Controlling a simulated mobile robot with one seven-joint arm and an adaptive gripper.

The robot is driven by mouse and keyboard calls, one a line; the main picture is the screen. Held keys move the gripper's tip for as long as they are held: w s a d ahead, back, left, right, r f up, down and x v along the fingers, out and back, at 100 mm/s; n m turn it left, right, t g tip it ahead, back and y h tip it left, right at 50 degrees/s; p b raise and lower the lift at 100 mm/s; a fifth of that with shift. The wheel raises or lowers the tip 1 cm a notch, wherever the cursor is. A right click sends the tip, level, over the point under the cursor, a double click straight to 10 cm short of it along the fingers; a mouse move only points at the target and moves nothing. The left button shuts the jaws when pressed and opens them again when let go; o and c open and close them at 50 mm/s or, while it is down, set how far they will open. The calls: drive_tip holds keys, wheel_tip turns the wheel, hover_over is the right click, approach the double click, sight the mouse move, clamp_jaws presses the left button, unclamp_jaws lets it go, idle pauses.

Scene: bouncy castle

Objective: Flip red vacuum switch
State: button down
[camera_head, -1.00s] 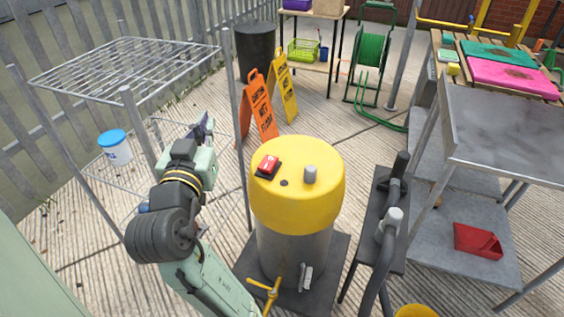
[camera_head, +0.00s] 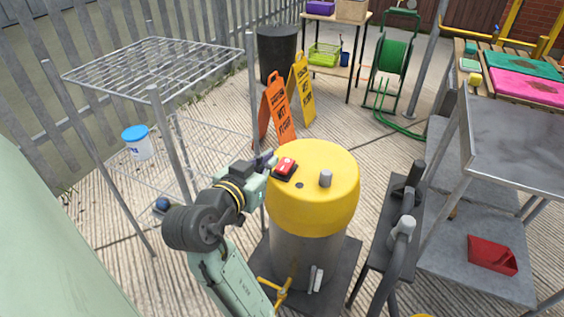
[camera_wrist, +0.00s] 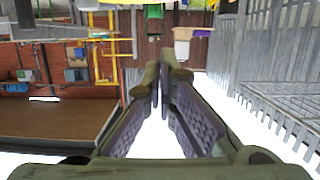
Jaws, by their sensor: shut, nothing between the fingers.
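The red vacuum switch (camera_head: 286,166) is a red rocker in a dark frame on the top left of the yellow vacuum lid (camera_head: 325,165). The vacuum has a grey metal drum (camera_head: 300,258) below the lid. My gripper (camera_head: 270,158) is just left of the switch, at about its height; I cannot tell if its fingertips touch the switch frame. In the wrist view my gripper (camera_wrist: 163,78) shows its fingers together at the tips with nothing between them. The switch does not show in the wrist view.
A wire rack (camera_head: 155,65) stands left of my arm. Orange (camera_head: 277,108) and yellow (camera_head: 302,90) wet-floor signs stand behind the vacuum.

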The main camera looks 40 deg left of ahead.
drive_tip(key=p, duration=0.1)
hover_over(285, 166)
drive_tip(key=s+d, duration=0.1)
drive_tip(key=s, duration=0.1)
wheel_tip(285, 166, down, 2)
drive_tip(key=shift+s, duration=0.1)
wheel_tip(285, 166, down, 3)
drive_tip(key=shift+s+r, duration=0.15)
drive_tip(key=shift+r, duration=0.05)
drive_tip(key=shift+f, duration=0.55)
drive_tip(key=shift+f, duration=0.1)
